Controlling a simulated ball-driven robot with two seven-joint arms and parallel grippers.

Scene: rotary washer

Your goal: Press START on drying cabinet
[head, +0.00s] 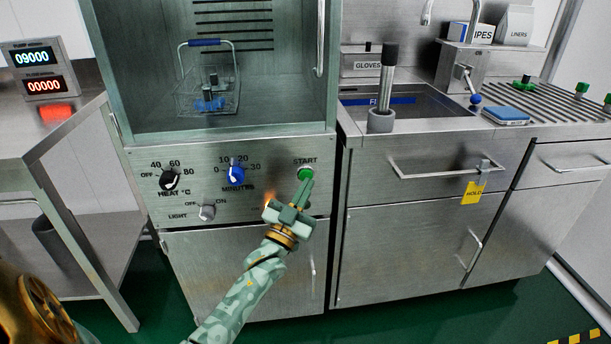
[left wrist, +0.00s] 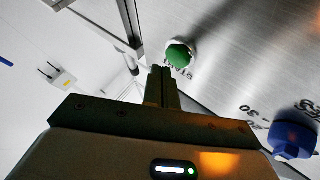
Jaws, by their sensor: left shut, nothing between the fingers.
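The drying cabinet (head: 262,195) stands in the middle of the head view. Its green START button (head: 306,174) sits at the right of the control panel, below the START label. My left gripper (head: 305,190) is shut and empty, its fingertips just below the button. In the left wrist view the green button (left wrist: 180,54) shows just beyond the shut fingertips (left wrist: 160,70). I cannot tell whether the tips touch it. My right gripper is not in view.
The panel also has a black heat knob (head: 169,179), a blue minutes knob (head: 236,174) and a light switch (head: 207,212). A wire basket (head: 208,95) stands inside the cabinet. A sink counter (head: 432,135) is at right, a steel table (head: 50,125) at left.

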